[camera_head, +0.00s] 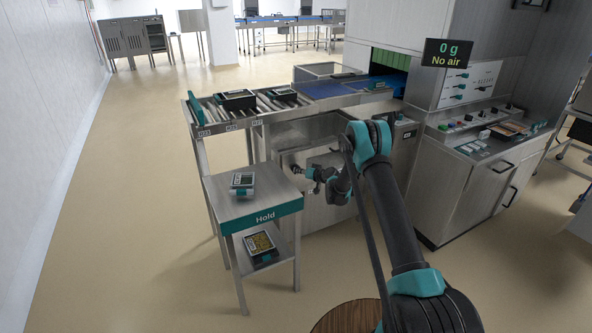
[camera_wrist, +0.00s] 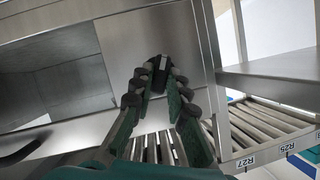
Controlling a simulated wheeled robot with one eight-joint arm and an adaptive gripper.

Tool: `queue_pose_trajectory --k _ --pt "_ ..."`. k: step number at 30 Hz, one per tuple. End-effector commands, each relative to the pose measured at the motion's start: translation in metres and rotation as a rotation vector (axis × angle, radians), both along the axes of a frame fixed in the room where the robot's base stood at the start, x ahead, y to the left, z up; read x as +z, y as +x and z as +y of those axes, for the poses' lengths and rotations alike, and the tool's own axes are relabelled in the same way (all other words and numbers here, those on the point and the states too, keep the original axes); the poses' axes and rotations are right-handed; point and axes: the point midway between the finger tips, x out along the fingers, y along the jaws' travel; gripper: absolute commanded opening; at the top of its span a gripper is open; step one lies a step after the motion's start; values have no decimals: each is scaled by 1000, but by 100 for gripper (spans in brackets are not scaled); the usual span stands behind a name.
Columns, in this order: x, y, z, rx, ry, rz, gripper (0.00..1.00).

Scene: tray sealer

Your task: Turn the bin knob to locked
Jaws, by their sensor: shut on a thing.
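The bin knob (camera_wrist: 160,66) is a small black knob with a pale mark, on a bare steel panel in the wrist view. My gripper (camera_wrist: 157,82) has its two fingers on either side of the knob, shut on it. In the head view my gripper (camera_head: 297,171) reaches the front of the steel cabinet under the conveyor and hides the knob. The bin's dark opening (camera_wrist: 70,85) shows left of the knob in the wrist view. I cannot read any locked or unlocked marking.
The Hold table (camera_head: 222,205) stands just left of my gripper, with one tray on top and another on its shelf. A roller conveyor (camera_head: 205,112) with trays runs above. A dark handle (camera_wrist: 22,150) curves at the wrist view's lower left. Floor at far left is clear.

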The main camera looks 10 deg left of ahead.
Motion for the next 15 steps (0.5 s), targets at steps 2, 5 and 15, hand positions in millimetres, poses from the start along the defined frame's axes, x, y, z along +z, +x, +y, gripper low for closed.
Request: queue_pose_trajectory --k 2,5,15 --pt "1 -2 -5 -2 -62 -42 0" --pt "1 -3 -7 0 -140 -96 0" --pt "1 -5 -5 0 -409 -278 0"
